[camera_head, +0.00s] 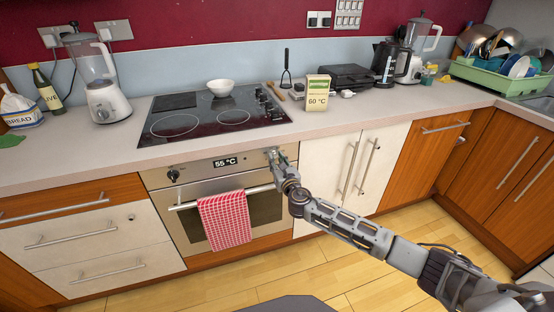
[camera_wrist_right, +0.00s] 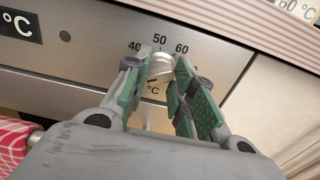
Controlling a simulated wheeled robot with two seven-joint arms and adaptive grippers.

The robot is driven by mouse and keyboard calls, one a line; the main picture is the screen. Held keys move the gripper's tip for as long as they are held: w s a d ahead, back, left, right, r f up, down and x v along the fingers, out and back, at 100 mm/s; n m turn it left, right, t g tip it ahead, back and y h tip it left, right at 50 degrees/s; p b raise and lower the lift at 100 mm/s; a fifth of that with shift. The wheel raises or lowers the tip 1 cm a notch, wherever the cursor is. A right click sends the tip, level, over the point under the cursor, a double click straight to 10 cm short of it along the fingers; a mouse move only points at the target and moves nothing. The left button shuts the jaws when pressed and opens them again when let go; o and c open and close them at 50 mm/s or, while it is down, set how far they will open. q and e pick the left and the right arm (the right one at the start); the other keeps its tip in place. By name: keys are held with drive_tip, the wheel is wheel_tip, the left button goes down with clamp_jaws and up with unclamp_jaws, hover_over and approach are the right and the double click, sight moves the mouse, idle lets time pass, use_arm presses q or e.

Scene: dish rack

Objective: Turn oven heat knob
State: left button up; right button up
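The oven (camera_head: 225,208) is set in the counter front; its display (camera_head: 225,161) reads 55 °C. The heat knob (camera_wrist_right: 161,66) is a silver knob between my right gripper's green-padded fingers in the wrist view, with 40, 50 and 60 printed around it. My right gripper (camera_head: 275,158) is at the right end of the oven panel and hides the knob in the head view. My left gripper is out of view.
A second, dark knob (camera_head: 173,175) is at the panel's left end. A red checked towel (camera_head: 224,220) hangs over the oven handle (camera_head: 183,206) below my gripper. The hob (camera_head: 205,126) and a white bowl (camera_head: 220,87) are above.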

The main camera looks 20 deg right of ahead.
drive_tip(key=o, duration=0.5)
drive_tip(key=shift+s+p, duration=0.4)
drive_tip(key=shift+s, duration=0.7)
idle(0.3)
drive_tip(key=shift+s+p, duration=0.3)
drive_tip(key=shift+s, duration=0.4)
drive_tip(key=s+p, duration=0.1)
drive_tip(key=s, duration=0.3)
drive_tip(key=shift+s+d, duration=0.15)
drive_tip(key=shift+s, duration=0.05)
idle(0.3)
